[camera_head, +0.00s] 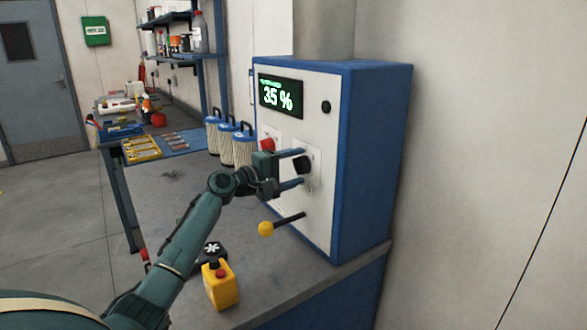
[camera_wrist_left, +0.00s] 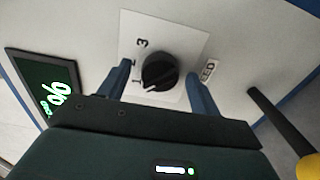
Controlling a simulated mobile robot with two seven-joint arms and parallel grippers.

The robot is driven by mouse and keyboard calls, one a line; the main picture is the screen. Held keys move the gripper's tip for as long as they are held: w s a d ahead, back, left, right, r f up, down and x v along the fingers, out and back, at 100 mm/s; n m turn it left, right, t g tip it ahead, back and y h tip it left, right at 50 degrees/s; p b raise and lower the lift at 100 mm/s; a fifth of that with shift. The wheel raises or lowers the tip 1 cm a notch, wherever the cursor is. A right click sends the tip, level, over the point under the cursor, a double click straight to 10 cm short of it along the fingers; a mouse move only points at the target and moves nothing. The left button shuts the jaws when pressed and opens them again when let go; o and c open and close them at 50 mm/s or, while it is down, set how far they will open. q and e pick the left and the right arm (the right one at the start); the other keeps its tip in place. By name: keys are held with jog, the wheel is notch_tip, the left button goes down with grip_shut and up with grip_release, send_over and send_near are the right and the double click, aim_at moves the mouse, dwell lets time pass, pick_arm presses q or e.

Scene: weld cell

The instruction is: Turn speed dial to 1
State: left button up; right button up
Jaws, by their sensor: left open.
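The black speed dial (camera_head: 303,165) sits on a white plate on the front of a blue and white control cabinet (camera_head: 375,150). In the left wrist view the dial (camera_wrist_left: 159,72) shows a white pointer mark on its lower left, and a "3" is readable on the plate (camera_wrist_left: 190,45). My left gripper (camera_head: 297,168) is open, with one blue finger on each side of the dial and a gap showing to it. In the left wrist view the fingers (camera_wrist_left: 160,88) flank the dial. The cabinet display (camera_head: 281,96) reads 35 %. My right gripper is not in view.
A yellow-knobbed lever (camera_head: 266,228) sticks out below the dial. A red button (camera_head: 267,144) lies left of it. Several blue-topped canisters (camera_head: 228,143) stand beside the cabinet.

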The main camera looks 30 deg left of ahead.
pick_arm(q)
jog(key=b+v, duration=0.3)
jog(key=v, duration=1)
jog(key=shift+b, duration=0.3)
jog(key=shift+s, duration=0.1)
jog(key=shift+s+f, duration=0.1)
jog(key=shift+f, duration=0.05)
